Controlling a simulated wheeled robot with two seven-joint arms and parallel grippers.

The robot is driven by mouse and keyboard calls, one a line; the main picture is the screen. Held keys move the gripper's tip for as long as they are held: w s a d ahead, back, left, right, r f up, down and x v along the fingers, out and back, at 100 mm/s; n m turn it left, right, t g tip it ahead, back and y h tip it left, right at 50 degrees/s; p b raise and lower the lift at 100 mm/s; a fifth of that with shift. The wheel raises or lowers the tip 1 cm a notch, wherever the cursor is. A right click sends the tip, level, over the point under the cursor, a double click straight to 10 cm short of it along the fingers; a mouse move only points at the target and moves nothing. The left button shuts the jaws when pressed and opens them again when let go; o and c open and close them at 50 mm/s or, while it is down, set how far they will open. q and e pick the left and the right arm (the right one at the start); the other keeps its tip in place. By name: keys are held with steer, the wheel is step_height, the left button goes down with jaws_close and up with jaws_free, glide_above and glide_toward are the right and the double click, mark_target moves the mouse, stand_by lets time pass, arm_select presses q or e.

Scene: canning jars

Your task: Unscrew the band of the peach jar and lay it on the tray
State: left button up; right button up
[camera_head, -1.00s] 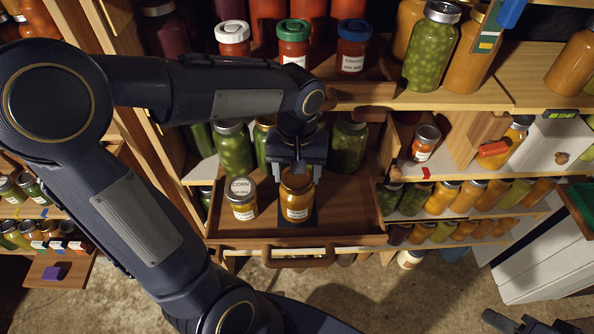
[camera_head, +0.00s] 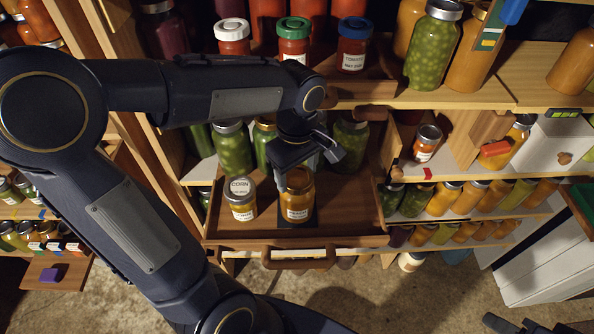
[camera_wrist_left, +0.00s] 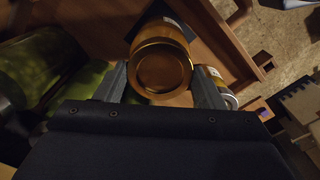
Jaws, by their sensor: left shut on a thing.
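The peach jar (camera_head: 298,205), amber with a white label, stands upright on the wooden pull-out tray (camera_head: 345,215). A dark pad (camera_head: 312,215) shows under it. My left gripper (camera_head: 298,178) reaches down over the jar top, turned at an angle, its fingers shut around the band. In the left wrist view the gold-coloured band (camera_wrist_left: 162,68) sits between the two fingers. The band is still at the jar's top; I cannot tell how loose it is. My right gripper (camera_head: 528,326) shows only partly at the lower right edge, apart from everything.
A jar marked CORN (camera_head: 242,200) stands close left of the peach jar. Green jars (camera_head: 233,150) stand behind. The tray has a front handle (camera_head: 300,262) and bare room to the right. A shelf above holds more jars (camera_head: 353,45).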

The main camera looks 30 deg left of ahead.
mark_target(297, 178)
arm_select(q)
steer(key=shift+f, duration=0.1)
steer(key=n, duration=0.4)
steer(key=shift+n, duration=0.3)
steer(key=o, duration=1.2)
step_height(297, 178, up, 8)
steer(key=p, duration=0.6)
steer(key=shift+f, duration=0.2)
